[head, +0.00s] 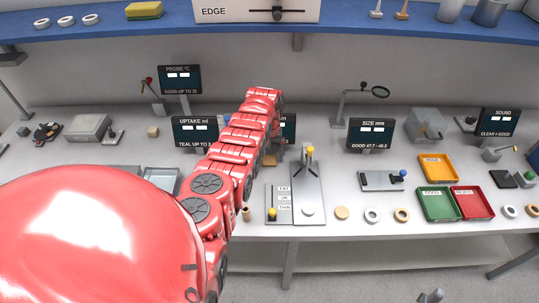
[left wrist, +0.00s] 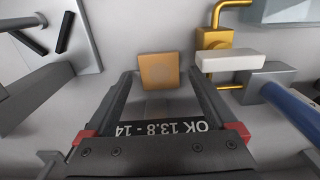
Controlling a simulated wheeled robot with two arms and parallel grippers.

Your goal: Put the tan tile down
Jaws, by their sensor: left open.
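The tan tile (left wrist: 158,71) is a small square block, seen in the left wrist view against the pale grey bench surface. It sits upright in the picture, just beyond and between the fingertips of my left gripper (left wrist: 162,82), with a visible gap on both sides. The left gripper is open and not closed on it. In the head view my red left arm reaches over the bench and mostly hides the gripper. A small tan piece (head: 270,160) shows beside the arm there. My right gripper is not in view.
A dark display reading OK 13.8 - 14 (left wrist: 150,130) shows between the fingers. A brass fixture with a white block (left wrist: 230,61) is close on the right. Yellow (head: 438,167), green (head: 437,219) and red (head: 473,217) trays stand to the right on the bench.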

